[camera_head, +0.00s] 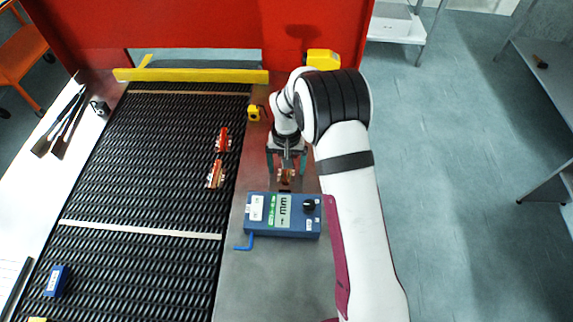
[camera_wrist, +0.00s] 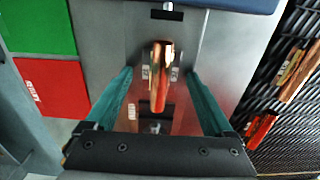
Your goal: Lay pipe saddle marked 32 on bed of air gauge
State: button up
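A copper-coloured pipe saddle (camera_wrist: 160,62) with small white labels on both sides lies between my fingers in the wrist view; its marking is too blurred to read. It also shows in the head view (camera_head: 286,177). My gripper (camera_wrist: 159,75) is open, teal fingers on either side with a visible gap to the saddle. In the head view my gripper (camera_head: 286,163) hangs just behind the air gauge (camera_head: 282,231), a blue box with a display and black knob. The saddle is on the gauge's far side. Whether it rests on the gauge's bed is unclear.
Two reddish copper saddles, one farther (camera_head: 223,139) and one nearer (camera_head: 215,175), lie on the black mesh belt (camera_head: 150,180). A yellow tape measure (camera_head: 254,113) and blue hex key (camera_head: 245,242) lie nearby. Green (camera_wrist: 43,25) and red (camera_wrist: 55,88) panels show left in the wrist view.

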notch_tip(320, 180, up, 12)
jog(key=r, duration=0.1)
jog(key=s+d+r+m, duration=0.2)
jog(key=s+d+r, duration=0.4)
jog(key=s+r, duration=0.3)
jog(key=s+d+m+y, duration=0.1)
jog(key=s, duration=1)
jog(key=s+d+m, duration=0.2)
jog(key=s, duration=0.9)
jog(key=shift+d+f+m+y, duration=0.3)
jog(key=shift+f+y, duration=0.1)
jog(key=shift+f, duration=0.05)
